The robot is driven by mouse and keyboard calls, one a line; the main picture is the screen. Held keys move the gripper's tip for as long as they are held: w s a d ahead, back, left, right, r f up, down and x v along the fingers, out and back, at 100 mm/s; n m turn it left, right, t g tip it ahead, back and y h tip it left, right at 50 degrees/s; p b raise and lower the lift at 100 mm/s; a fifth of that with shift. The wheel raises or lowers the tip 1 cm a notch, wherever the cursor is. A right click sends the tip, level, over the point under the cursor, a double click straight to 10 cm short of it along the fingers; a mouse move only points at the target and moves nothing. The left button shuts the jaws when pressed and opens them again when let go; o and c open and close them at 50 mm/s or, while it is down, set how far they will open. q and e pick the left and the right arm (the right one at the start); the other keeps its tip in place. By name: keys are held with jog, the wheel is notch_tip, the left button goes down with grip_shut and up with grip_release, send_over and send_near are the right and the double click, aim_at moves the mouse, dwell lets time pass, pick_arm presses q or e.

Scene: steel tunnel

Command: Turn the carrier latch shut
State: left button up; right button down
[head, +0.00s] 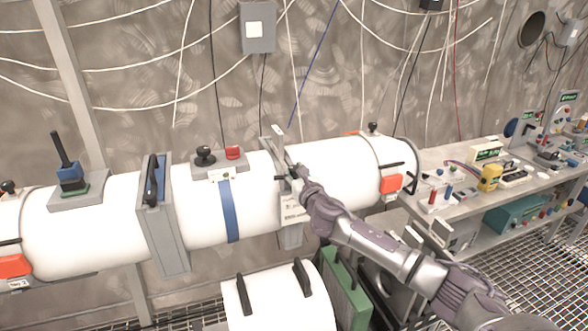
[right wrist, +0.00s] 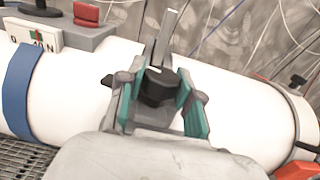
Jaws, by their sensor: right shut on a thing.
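The carrier latch appears to be the black knob (right wrist: 158,88) with a pale mark on top, on a grey mount around the white cylinder (head: 330,165). A grey upright bar (right wrist: 166,40) stands behind the knob in the right wrist view. My right gripper (head: 287,173) is at this mount in the head view. Its teal-padded fingers (right wrist: 160,100) stand on either side of the knob and are shut on it in the right wrist view. The knob's lower part is partly hidden. My left gripper is not in view.
Left along the cylinder are a blue band (head: 230,210), a red switch (head: 233,152), a black knob (head: 206,155) and a grey flange (head: 165,225). A cluttered bench (head: 450,160) stands at right. A white drum with handles (head: 280,302) sits below. Cables hang on the wall.

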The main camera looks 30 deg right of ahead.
jog(key=m+h, duration=0.1)
jog(key=h, duration=0.1)
jog(key=m+g+h+p, duration=0.1)
jog(key=h, duration=0.1)
jog(key=shift+w+a+r+m+g, duration=0.1)
jog(key=shift+m+g, duration=0.2)
jog(key=shift+m, duration=0.1)
jog(key=m+g+h, duration=0.1)
jog(key=h, duration=0.1)
jog(key=shift+m+h, duration=0.3)
jog(key=shift+m, duration=0.1)
jog(key=m+g+h, duration=0.2)
jog(key=g+h, duration=0.1)
jog(key=shift+m, duration=0.4)
jog(key=m+g+h, duration=0.1)
jog(key=g+b, duration=0.1)
jog(key=shift+f+m+g+h, duration=0.2)
jog(key=shift+m+g+h, duration=0.2)
jog(key=m+g+h+b, duration=0.1)
jog(key=m+g+b, duration=0.1)
jog(key=g+b, duration=0.1)
jog(key=m+g+h+b, duration=0.1)
jog(key=m+g+b, duration=0.1)
jog(key=g+b, duration=0.1)
jog(key=shift+f+b, duration=0.1)
jog(key=shift+b, duration=0.25)
jog(key=shift+r+m+g+h+b, duration=0.25)
jog(key=shift+m+g+b, duration=0.65)
jog(key=shift+g+b, duration=0.55)
